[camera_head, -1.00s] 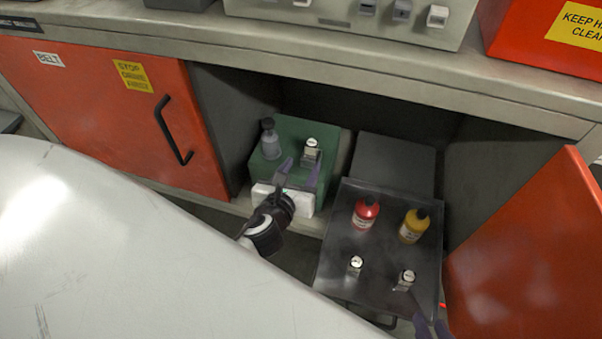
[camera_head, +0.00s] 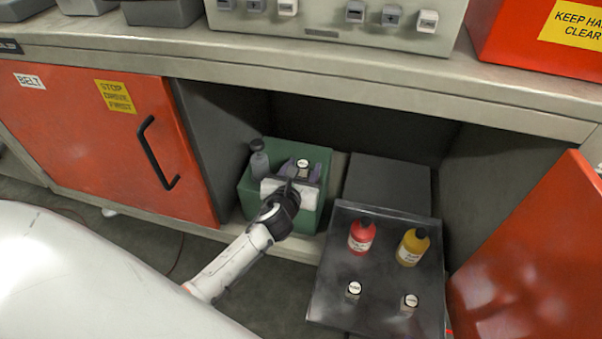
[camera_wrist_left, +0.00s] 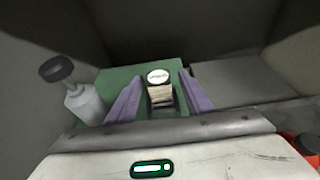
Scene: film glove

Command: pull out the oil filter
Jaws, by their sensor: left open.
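In the left wrist view the fingers stand on both sides of this item (camera_wrist_left: 160,92), with gaps showing. Two similar round-topped items (camera_head: 353,291) (camera_head: 409,303) stand on the dark tray. My right gripper is out of view.
The dark pull-out tray (camera_head: 330,262) holds red (camera_head: 361,236) and yellow (camera_head: 411,248) bottles. The open orange door (camera_head: 530,260) bounds the right; the worktop overhangs above.

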